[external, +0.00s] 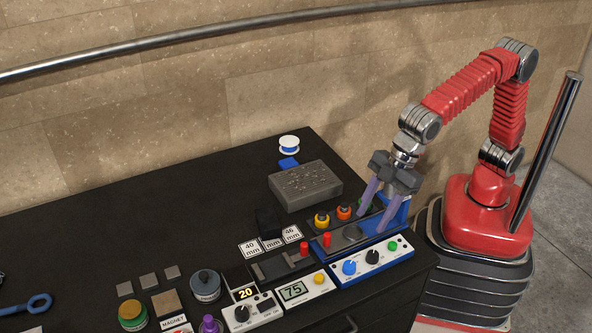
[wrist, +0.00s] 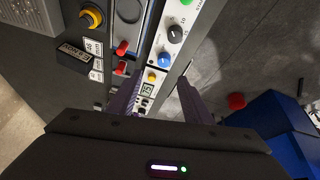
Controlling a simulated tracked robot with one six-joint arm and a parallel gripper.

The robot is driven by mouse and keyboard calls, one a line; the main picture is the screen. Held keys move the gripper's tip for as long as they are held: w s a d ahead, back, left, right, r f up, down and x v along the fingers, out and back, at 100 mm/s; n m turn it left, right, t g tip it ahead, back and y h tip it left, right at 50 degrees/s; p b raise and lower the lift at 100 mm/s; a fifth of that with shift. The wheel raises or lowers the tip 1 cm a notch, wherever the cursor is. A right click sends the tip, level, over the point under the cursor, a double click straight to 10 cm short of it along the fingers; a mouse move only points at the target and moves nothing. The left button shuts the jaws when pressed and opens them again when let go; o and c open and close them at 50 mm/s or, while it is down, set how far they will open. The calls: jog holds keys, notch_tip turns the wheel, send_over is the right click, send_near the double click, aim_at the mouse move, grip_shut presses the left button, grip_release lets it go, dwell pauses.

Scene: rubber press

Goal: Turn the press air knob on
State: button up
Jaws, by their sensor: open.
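The control box (external: 331,280) with a blue edge stands at the front right of the dark bench. It carries a blue knob (external: 349,267), a black knob (external: 372,257) and a green button (external: 392,245); I cannot read which knob is the press air knob. The wrist view also shows the blue knob (wrist: 163,60) and the black knob (wrist: 175,34). My gripper (external: 372,222) is open and empty, its purple fingers pointing down behind the box, apart from the knobs in the external view. In the wrist view its fingers (wrist: 160,80) lie below the blue knob.
Two red levers (external: 327,239) and a yellow and an orange knob (external: 344,212) stand behind the box. A display unit (external: 293,291) reading 75 adjoins it on the left. A grey block (external: 305,187) lies farther back. The bench's left back is clear.

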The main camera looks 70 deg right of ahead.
aim_at(350, 264)
jog(key=shift+s+a+f, duration=0.15)
jog(key=shift+s+a, duration=0.1)
jog(key=shift+a, duration=0.35)
jog(key=shift+f, duration=0.15)
jog(key=x, duration=1.3)
jog(key=shift+w+f, duration=0.1)
jog(key=shift+f, duration=0.15)
jog(key=shift+c, duration=0.2)
jog(key=c, duration=1)
